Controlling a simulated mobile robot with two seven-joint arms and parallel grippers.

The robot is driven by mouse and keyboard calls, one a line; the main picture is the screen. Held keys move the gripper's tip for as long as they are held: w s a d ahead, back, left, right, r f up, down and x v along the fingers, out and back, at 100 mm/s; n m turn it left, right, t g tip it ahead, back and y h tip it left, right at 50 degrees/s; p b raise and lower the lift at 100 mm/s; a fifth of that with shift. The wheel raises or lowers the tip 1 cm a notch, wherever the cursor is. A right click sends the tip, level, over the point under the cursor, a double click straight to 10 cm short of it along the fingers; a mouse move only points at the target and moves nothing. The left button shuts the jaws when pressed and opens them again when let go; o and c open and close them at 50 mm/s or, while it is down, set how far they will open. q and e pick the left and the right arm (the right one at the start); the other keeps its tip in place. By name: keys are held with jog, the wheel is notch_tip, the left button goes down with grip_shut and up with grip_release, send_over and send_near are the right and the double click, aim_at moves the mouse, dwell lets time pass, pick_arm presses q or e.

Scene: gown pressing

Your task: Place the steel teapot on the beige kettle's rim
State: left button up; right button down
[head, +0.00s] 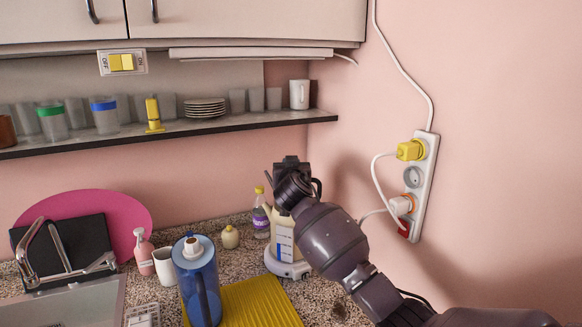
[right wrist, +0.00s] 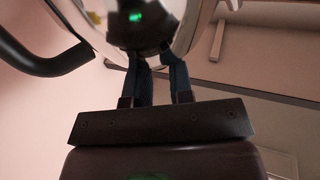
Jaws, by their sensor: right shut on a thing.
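The beige kettle (head: 283,240) stands upright on its pale base on the counter, partly hidden behind my right forearm. My right gripper (right wrist: 155,72) is shut on the steel teapot (right wrist: 98,18), with its blue fingers at the dark knob on the lid. The teapot's black handle (right wrist: 38,58) sticks out to the left in the right wrist view. In the head view my right gripper is above the kettle, and my wrist hides most of the teapot. I cannot tell whether the teapot touches the kettle's rim. My left gripper is not in view.
A blue pitcher (head: 199,285) and yellow mat (head: 252,302) are left of the kettle. A purple bottle (head: 261,215) and small round jar (head: 229,237) stand behind. A shelf (head: 190,128) with cups and plates runs above. A power strip (head: 423,185) hangs on the right wall.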

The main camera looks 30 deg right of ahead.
jog(key=shift+f+b, duration=0.4)
jog(key=shift+f, duration=0.05)
jog(key=c, duration=0.9)
grip_release()
jog(key=b+v, duration=0.1)
jog(key=v, duration=1)
jog(key=s+f+n+g+y, duration=0.3)
jog(key=s+f+g, duration=0.3)
jog(key=s+f, duration=1.35)
jog(key=s+a+f+n+g+y, duration=0.1)
jog(key=s+a+f+g, duration=0.15)
jog(key=s, duration=0.45)
jog(key=s+a+f+n+g+y, duration=0.1)
jog(key=s+f+g+y, duration=0.1)
jog(key=s+f, duration=0.35)
jog(key=s+a+f+g+y, duration=0.1)
jog(key=s+f+g, duration=0.1)
jog(key=s, duration=0.7)
jog(key=w+f+t, duration=0.2)
jog(key=f, duration=0.1)
jog(key=w+f+t, duration=0.2)
jog(key=f+t, duration=0.1)
jog(key=w+f+n+t, duration=0.1)
jog(key=w+f+t, duration=0.2)
jog(key=f, duration=0.1)
jog(key=shift+a+y, duration=0.1)
jog(key=shift+y, duration=0.2)
